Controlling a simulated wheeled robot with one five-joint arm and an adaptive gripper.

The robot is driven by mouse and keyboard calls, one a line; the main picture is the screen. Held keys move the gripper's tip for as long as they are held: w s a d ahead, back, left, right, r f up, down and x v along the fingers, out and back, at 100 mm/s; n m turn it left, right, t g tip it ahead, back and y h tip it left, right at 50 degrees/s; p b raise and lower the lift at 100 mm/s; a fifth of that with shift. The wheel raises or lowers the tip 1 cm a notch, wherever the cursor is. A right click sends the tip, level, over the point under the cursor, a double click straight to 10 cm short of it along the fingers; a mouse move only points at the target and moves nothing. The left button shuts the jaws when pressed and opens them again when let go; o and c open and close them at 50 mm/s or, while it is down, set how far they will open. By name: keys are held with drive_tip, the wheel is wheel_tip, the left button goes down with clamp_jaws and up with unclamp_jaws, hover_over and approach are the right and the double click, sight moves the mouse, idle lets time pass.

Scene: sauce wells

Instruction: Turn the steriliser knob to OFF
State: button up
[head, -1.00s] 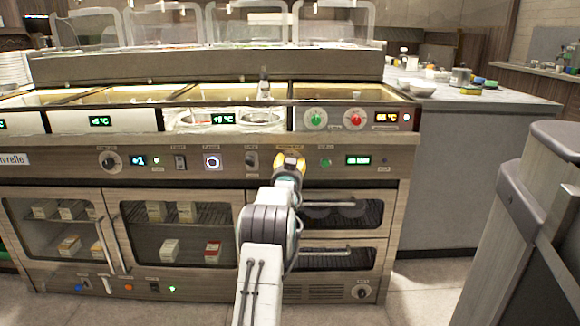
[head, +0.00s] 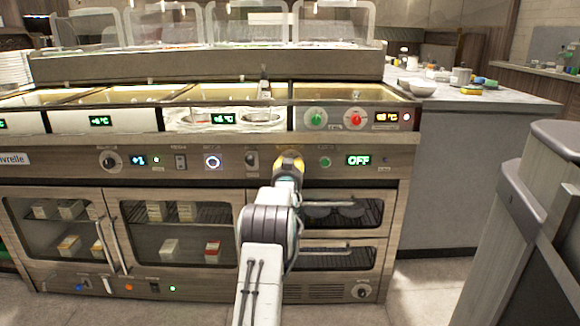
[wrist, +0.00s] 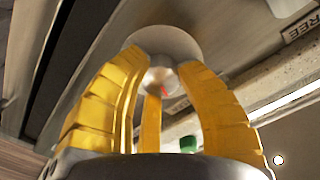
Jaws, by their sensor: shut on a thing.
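My gripper (head: 289,161) is at the control panel in the middle of the counter front, its yellow fingers against the panel. In the wrist view the fingers (wrist: 162,68) close around a round metal knob (wrist: 167,77), which has a small red mark. A wide metal disc (wrist: 172,42) lies behind the knob. In the head view my gripper hides this knob. The display (head: 358,160) to the right of my gripper reads OFF in green. The knob's own scale is not visible.
Another knob (head: 251,160) is close on the left of my gripper, and a ringed button (head: 212,161) is further left. A grey counter stands right.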

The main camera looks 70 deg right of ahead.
drive_tip(key=shift+w+r+n, duration=0.1)
drive_tip(key=shift+r+n, duration=0.05)
drive_tip(key=shift+n, duration=0.85)
drive_tip(key=shift+r+n, duration=0.15)
drive_tip(key=shift+n, duration=0.85)
drive_tip(key=shift+h, duration=0.3)
drive_tip(key=o, duration=1.2)
drive_tip(key=shift+f, duration=0.15)
drive_tip(key=shift+a+f, duration=0.1)
drive_tip(key=v, duration=1.1)
drive_tip(key=shift+a, duration=0.35)
